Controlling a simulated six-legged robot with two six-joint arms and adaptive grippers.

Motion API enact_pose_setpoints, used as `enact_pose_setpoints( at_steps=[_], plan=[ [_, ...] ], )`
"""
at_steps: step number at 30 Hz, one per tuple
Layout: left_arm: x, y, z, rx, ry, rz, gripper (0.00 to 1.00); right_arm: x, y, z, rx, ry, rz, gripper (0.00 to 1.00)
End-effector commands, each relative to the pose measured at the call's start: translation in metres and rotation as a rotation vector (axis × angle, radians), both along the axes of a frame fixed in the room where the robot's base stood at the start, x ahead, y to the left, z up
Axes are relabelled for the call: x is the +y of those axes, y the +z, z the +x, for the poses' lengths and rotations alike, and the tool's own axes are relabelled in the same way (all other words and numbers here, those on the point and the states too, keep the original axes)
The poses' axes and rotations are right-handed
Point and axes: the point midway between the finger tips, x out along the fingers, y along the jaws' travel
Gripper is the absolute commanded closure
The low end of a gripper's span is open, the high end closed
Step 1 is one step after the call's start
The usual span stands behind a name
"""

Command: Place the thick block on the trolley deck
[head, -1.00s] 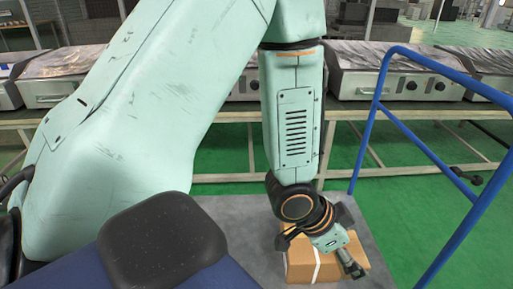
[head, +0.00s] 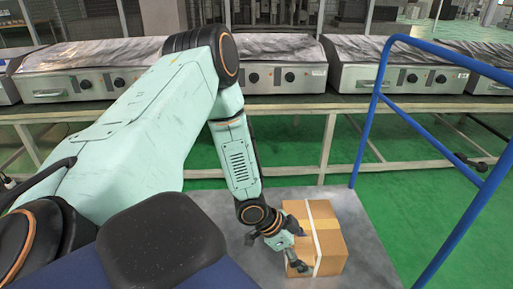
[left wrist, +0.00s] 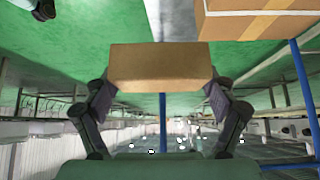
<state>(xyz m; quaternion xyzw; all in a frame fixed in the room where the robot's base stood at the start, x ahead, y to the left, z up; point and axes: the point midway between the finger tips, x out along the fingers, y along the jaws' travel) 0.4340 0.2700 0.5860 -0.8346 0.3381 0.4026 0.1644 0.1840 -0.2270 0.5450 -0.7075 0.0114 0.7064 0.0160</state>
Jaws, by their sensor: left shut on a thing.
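My left gripper (left wrist: 158,105) is shut on a plain brown block (left wrist: 160,66), held crosswise between its two fingers in the left wrist view. In the head view the left gripper (head: 276,252) is low over the grey trolley deck (head: 368,250), at the left side of a taped carton. Whether the block touches the deck cannot be told. My right gripper is not in view.
The taped cardboard carton (head: 331,250) stands on the deck, close to the gripper; it also shows in the left wrist view (left wrist: 260,24). A blue trolley handle (head: 367,140) rises at the right. A conveyor table (head: 290,104) with several metal heating units runs behind. Bare deck lies right of the carton.

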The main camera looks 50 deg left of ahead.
Motion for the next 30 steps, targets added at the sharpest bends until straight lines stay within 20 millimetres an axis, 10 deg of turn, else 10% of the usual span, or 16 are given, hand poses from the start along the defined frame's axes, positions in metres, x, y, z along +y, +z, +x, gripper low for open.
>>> enact_pose_setpoints(
  at_steps=[15, 30],
  plan=[
    [0.100, -0.087, 0.027, -0.002, 0.078, 0.003, 0.55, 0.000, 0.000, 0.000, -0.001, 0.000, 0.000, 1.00],
    [0.160, -0.092, 0.071, -0.003, 0.092, 0.001, 0.55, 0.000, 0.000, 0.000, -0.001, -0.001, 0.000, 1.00]
  ],
)
